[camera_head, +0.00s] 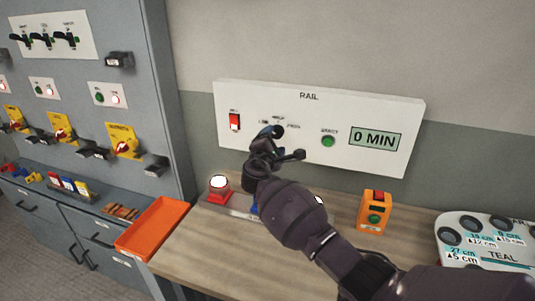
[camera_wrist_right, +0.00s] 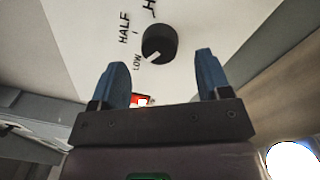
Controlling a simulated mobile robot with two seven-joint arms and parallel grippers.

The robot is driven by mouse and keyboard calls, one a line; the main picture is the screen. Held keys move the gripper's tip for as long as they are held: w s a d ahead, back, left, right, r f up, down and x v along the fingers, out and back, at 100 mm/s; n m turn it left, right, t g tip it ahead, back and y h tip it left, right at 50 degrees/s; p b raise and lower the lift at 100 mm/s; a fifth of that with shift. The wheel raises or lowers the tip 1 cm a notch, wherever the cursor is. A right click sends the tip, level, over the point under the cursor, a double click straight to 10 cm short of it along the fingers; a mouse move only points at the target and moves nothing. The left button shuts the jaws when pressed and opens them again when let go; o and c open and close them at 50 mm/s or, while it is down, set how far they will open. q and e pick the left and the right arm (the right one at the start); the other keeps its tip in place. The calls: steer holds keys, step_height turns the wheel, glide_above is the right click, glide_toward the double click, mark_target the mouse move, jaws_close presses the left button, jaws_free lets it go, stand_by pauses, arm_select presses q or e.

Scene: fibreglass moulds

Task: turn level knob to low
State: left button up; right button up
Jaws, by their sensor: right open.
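The level knob (camera_wrist_right: 160,43) is a round black dial on the white RAIL panel (camera_head: 385,108), with LOW, HALF and a partly cut-off label around it. Its white mark points to the lower left in the right wrist view, close to the LOW label. In the head view the knob is hidden behind my right gripper (camera_head: 286,142). The gripper is open in front of the panel. In the right wrist view its two blue fingers (camera_wrist_right: 161,64) stand apart, with the knob showing beyond and between them. I cannot tell any contact. My left gripper is not in view.
The panel also has a red switch (camera_head: 234,122), a green button (camera_head: 328,141) and a "0 MIN" display (camera_head: 376,139). On the bench are a red-based lamp button (camera_head: 218,188), an orange box (camera_head: 374,213), a teal-labelled gauge plate (camera_head: 475,260) and an orange tray (camera_head: 153,228).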

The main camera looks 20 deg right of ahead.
steer(key=v, duration=0.7)
steer(key=shift+b, duration=0.3)
